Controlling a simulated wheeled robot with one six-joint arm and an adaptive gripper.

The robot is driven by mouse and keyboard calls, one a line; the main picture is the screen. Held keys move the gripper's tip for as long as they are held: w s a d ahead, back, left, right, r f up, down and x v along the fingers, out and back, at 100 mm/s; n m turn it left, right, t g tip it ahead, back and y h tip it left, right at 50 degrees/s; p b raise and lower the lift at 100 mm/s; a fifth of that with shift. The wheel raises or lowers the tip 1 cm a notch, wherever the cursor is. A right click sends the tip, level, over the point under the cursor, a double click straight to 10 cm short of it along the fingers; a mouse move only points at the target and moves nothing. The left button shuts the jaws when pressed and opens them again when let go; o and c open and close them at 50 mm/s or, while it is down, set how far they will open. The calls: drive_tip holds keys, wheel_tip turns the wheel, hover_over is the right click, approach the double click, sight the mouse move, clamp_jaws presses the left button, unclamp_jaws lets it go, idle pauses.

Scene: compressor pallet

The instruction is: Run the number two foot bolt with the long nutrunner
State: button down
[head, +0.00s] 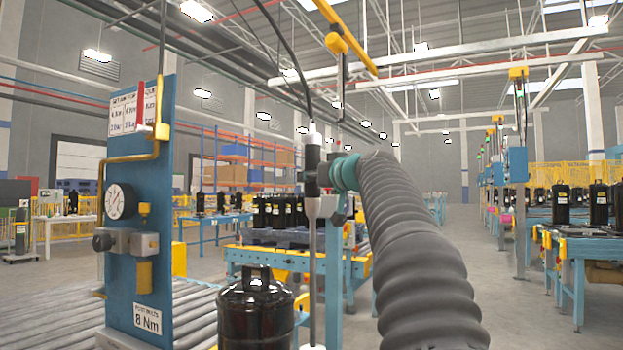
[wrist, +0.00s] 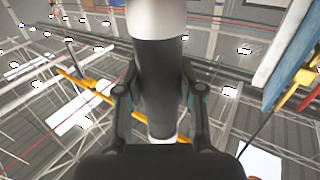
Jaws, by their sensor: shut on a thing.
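The long nutrunner (head: 313,160) hangs upright in the head view, with a black body, a pale top with a cable, and a long thin grey shaft running down to the bottom edge. My gripper (head: 325,174) is shut around its black body; in the wrist view my gripper's fingers (wrist: 158,100) close on both sides of the nutrunner (wrist: 157,65). A black compressor (head: 255,312) stands at the lower left of the shaft, with its top showing. Its feet and the number two foot bolt are out of view. The shaft's lower tip meets the frame edge, so its contact cannot be told.
A blue panel (head: 140,215) with a gauge, yellow pipe and an 8 Nm foot bolts sign stands left of the compressor. A roller conveyor (head: 75,318) runs below it. More black compressors (head: 278,211) stand on a pallet behind. Open floor (head: 520,325) lies to the right.

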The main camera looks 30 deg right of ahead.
sight(317, 212)
drive_tip(key=shift+s, duration=0.1)
wheel_tip(317, 212, down, 5)
drive_tip(key=b, duration=0.5)
drive_tip(key=shift+r, duration=0.2)
drive_tip(key=shift+f+b, duration=1.3)
drive_tip(key=shift+b, duration=0.3)
idle(1.3)
drive_tip(key=shift+f+b, duration=0.5)
drive_tip(key=shift+f, duration=0.1)
idle(1.4)
drive_tip(key=shift+r, duration=0.1)
